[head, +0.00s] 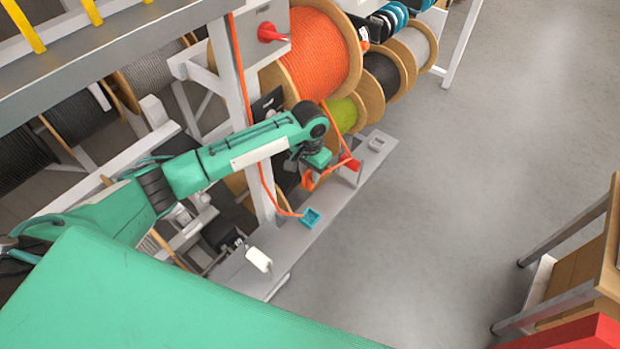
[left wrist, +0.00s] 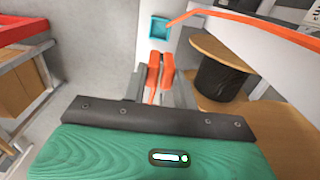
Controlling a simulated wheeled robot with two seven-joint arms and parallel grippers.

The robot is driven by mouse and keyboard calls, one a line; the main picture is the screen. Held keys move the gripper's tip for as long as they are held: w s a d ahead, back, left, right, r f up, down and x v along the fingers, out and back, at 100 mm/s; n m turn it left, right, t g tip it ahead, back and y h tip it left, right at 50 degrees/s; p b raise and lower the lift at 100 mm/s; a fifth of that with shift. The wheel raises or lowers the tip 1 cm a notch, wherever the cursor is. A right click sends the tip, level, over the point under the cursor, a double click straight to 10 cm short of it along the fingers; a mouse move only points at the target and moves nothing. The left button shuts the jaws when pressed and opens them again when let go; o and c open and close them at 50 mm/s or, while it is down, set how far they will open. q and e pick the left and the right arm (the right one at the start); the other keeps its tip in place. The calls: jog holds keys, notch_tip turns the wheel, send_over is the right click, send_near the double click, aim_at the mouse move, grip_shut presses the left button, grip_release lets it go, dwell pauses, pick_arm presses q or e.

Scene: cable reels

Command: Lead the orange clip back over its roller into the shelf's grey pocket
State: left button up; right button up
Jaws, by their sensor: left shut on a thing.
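My left gripper (head: 308,172) is over the shelf and shut on the orange clip (head: 308,181). In the left wrist view the clip (left wrist: 153,76) shows as two orange prongs between the fingers (left wrist: 154,88). An orange cable (head: 330,118) runs from the orange reel (head: 318,55) down to the red roller (head: 352,164). A strand runs between this roller and the clip; how it lies on the roller is too small to tell. The grey pocket (head: 377,144) is on the shelf (head: 345,198), beyond the roller. My right gripper is not in view.
A teal pocket (head: 310,218) is on the shelf nearer me; another orange cable (head: 262,165) comes down the white post (head: 237,70) to it. Other reels (head: 383,77) hang behind.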

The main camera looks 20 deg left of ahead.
aim_at(310, 174)
pick_arm(q)
jog(key=shift+r, duration=2.5)
